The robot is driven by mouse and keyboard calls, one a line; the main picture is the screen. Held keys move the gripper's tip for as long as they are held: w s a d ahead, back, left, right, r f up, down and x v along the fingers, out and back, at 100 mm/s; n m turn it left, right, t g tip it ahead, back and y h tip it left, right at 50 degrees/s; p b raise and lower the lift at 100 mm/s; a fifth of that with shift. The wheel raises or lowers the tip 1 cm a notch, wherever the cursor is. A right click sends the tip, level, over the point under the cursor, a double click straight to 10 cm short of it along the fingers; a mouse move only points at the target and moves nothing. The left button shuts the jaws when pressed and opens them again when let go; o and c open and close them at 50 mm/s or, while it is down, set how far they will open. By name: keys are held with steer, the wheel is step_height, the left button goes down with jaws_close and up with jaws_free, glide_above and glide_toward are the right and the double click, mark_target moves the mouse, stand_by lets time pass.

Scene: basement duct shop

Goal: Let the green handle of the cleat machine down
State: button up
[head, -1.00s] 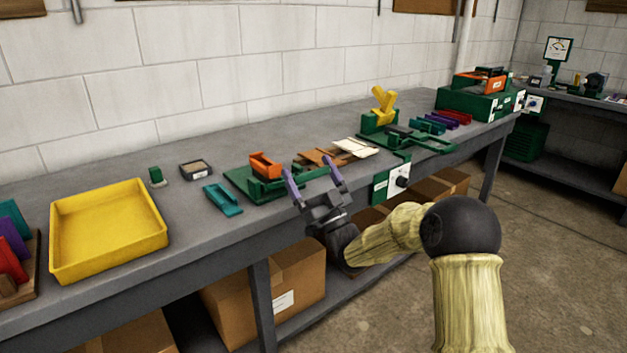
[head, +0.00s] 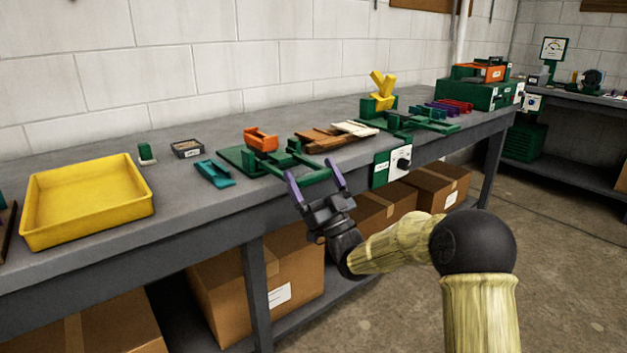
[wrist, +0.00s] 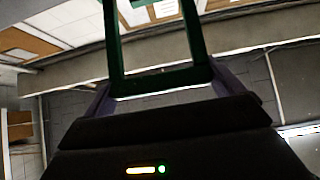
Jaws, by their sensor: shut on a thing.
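The cleat machine is the green machine with the orange block (head: 261,141) on its green base (head: 236,158), at the middle of the bench in the head view. Its green handle (head: 308,177) reaches out toward the bench's front edge, low and near level. My gripper (head: 314,178), with violet fingers, is at the handle's outer end and shut on it. In the wrist view the handle is a green frame whose crossbar (wrist: 160,84) spans between my two fingers (wrist: 165,92). The handle's joint to the machine is not clear.
A yellow tray (head: 88,200), a teal piece (head: 215,173) and a small dark box (head: 187,148) lie to the left. Brown and cream strips (head: 328,139) and a green machine with a yellow part (head: 382,88) are to the right. A white switch box (head: 400,161) hangs on the front edge.

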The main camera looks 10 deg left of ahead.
steer(key=shift+f, duration=0.7)
steer(key=o, duration=1)
steer(key=shift+w, duration=0.1)
steer(key=shift+o, duration=0.2)
steer(key=shift+r, duration=0.15)
steer(key=v, duration=1.7)
steer(key=shift+b, duration=0.35)
steer(key=shift+f, duration=0.2)
